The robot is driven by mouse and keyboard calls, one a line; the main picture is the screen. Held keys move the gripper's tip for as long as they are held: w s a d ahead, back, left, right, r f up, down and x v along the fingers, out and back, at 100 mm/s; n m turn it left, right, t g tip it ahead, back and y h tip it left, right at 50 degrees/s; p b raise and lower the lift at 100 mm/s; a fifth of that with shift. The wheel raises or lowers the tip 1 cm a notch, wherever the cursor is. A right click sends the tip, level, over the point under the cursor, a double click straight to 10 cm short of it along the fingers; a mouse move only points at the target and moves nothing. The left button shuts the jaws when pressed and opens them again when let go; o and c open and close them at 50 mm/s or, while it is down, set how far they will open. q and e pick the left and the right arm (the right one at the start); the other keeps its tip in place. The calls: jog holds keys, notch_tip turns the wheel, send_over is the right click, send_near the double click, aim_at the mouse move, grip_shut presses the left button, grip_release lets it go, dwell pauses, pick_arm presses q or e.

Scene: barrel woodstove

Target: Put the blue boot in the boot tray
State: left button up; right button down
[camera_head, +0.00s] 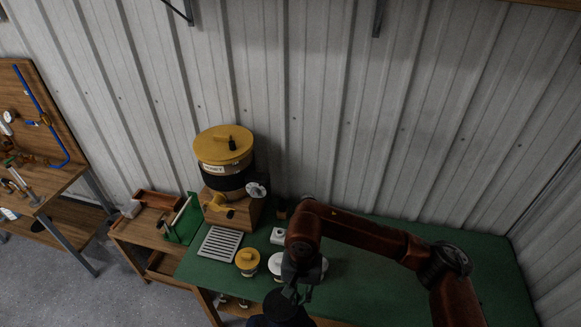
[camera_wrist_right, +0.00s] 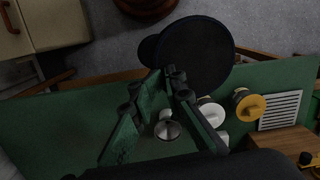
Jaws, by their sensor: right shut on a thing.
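My right gripper (camera_head: 292,292) hangs over the front edge of the green table and is shut on a dark navy thing (camera_head: 283,308), probably the blue boot. In the right wrist view its fingertips (camera_wrist_right: 172,72) close at the near edge of this dark, rounded thing (camera_wrist_right: 205,55). Its full shape is hard to make out. A pale slatted tray (camera_head: 220,243), perhaps the boot tray, lies flat at the table's left end, left of the gripper. It also shows in the right wrist view (camera_wrist_right: 280,110). The held thing is apart from it. My left gripper is not in view.
On the green table (camera_head: 400,285) a yellow-lidded barrel (camera_head: 222,160) stands behind the slatted tray. A yellow-topped jar (camera_head: 247,261) and a white round thing (camera_head: 275,264) stand between tray and gripper. The table's right part looks clear. A wooden bench (camera_head: 140,230) adjoins at left.

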jog(key=shift+w+n, duration=0.55)
jog(key=shift+n, duration=0.55)
jog(key=shift+f, duration=0.1)
jog(key=shift+w+d, duration=1.35)
jog(key=shift+d, duration=0.9)
pick_arm(q)
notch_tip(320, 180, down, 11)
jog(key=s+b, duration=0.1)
jog(key=b, duration=0.9)
jog(key=shift+b, duration=0.4)
pick_arm(e)
notch_tip(320, 180, down, 11)
jog(key=shift+f+m, duration=0.15)
jog(key=shift+m, duration=0.15)
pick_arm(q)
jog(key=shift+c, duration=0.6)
pick_arm(e)
jog(key=shift+a, duration=0.1)
